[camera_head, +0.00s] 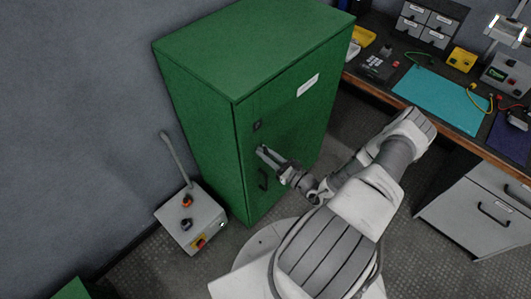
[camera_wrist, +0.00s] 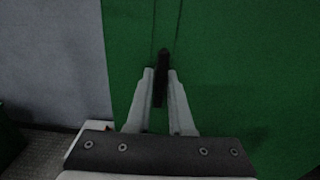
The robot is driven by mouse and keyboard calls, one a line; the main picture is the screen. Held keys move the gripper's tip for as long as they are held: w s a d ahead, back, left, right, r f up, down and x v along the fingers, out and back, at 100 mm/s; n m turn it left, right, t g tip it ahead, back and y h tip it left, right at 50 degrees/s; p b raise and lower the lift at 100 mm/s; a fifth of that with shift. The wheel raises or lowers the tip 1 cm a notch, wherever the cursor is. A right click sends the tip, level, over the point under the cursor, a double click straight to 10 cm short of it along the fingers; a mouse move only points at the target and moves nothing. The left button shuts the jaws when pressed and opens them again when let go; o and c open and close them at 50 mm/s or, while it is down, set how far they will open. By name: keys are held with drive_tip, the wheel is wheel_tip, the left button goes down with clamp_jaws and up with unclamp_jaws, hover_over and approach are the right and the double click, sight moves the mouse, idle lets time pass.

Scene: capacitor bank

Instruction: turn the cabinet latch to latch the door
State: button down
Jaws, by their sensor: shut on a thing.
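The green cabinet (camera_head: 200,125) stands upright against the wall, and its front door (camera_head: 300,125) looks closed. My gripper (camera_head: 264,153) reaches the door's left part from the right. In the wrist view my gripper (camera_wrist: 160,72) has one finger on each side of a dark, narrow latch handle (camera_wrist: 163,58) and is shut on it. The handle stands roughly upright in that view. In the head view my fingers largely cover the held part. A black pull handle (camera_head: 263,180) shows just below them, and a small dark plate (camera_head: 257,126) above.
A grey control box (camera_head: 190,222) with knobs and a lever stands left of the cabinet. A workbench (camera_head: 480,140) with a teal mat (camera_head: 440,100) and drawers is at the right. Bare floor lies between cabinet and bench.

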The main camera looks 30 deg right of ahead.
drive_tip(key=c, duration=0.8)
unclamp_jaws()
drive_tip(key=b+v, duration=0.1)
drive_tip(key=v, duration=1.6)
drive_tip(key=shift+s+d, duration=0.1)
drive_tip(key=shift+s, duration=0.1)
drive_tip(key=shift+r, duration=0.15)
